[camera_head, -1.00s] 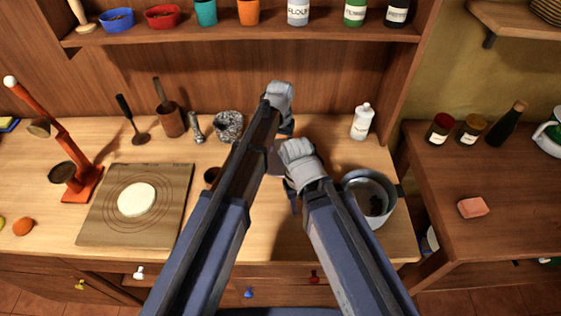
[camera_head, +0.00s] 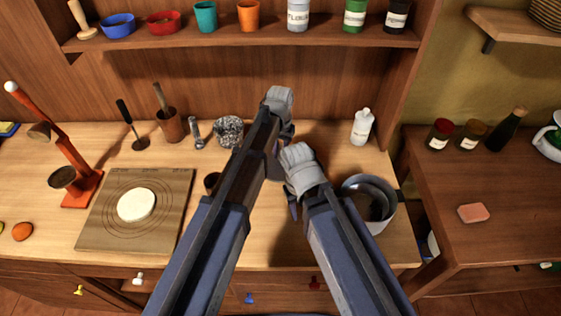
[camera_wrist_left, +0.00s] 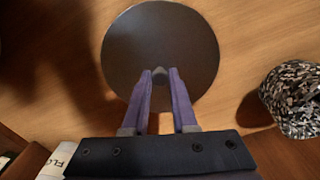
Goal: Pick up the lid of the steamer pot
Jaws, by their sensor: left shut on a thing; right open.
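The lid is a dark round disc (camera_wrist_left: 160,40) with a small knob (camera_wrist_left: 160,75) in the left wrist view. My left gripper (camera_wrist_left: 160,88) is shut on that knob, its two purple fingers on either side. I cannot tell whether the lid touches the counter or hangs just above it. In the head view my arms hide most of the lid and the left fingers. The steamer pot (camera_head: 391,212) is open at the right of the counter, partly behind my right arm. My right gripper (camera_head: 292,205) is open left of the pot, partly hidden by its wrist.
A speckled stone mortar (camera_head: 229,131) stands behind the left arm, and also shows at right in the left wrist view (camera_wrist_left: 296,98). A white bottle (camera_head: 362,128) stands behind the pot. A board with dough (camera_head: 110,235) lies left. A shelf (camera_head: 200,38) crosses the back.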

